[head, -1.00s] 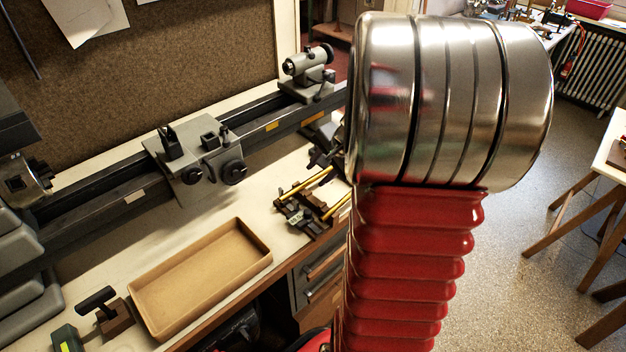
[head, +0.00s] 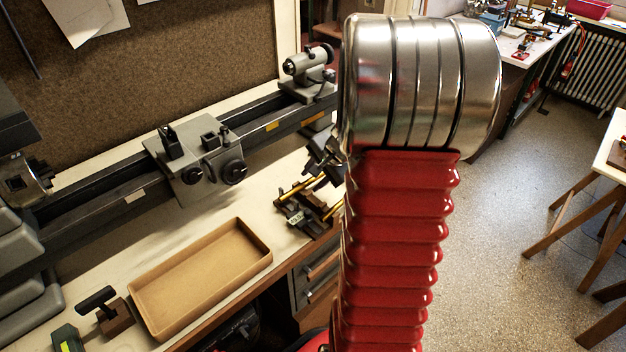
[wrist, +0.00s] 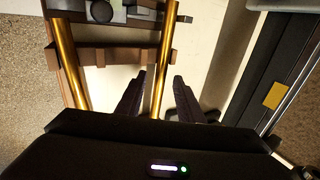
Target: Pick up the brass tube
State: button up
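Two brass tubes lie side by side across a dark brown wooden holder (head: 306,218) at the bench's right end. In the head view the left tube (head: 298,187) is partly under my gripper (head: 325,160), and the right tube (head: 334,209) is partly hidden by my arm. In the wrist view they are the right tube (wrist: 164,62) and left tube (wrist: 68,62), over the holder's crosspiece (wrist: 118,56). There my gripper (wrist: 159,78) is open and empty, with one finger on each side of the right-hand tube. I cannot tell how far above it the fingertips are.
A grey lathe (head: 205,160) runs along the back of the bench. A shallow open tan tray (head: 205,317) lies in front of it. A small grey clamp-like part (head: 296,216) is by the holder. Pale bench top is clear between tray and holder.

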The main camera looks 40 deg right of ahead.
jog(key=shift+c, duration=0.4)
grip_shut()
jog(key=shift+r, duration=0.1)
notch_tip(320, 180, up, 10)
dwell(0.7)
dwell(0.5)
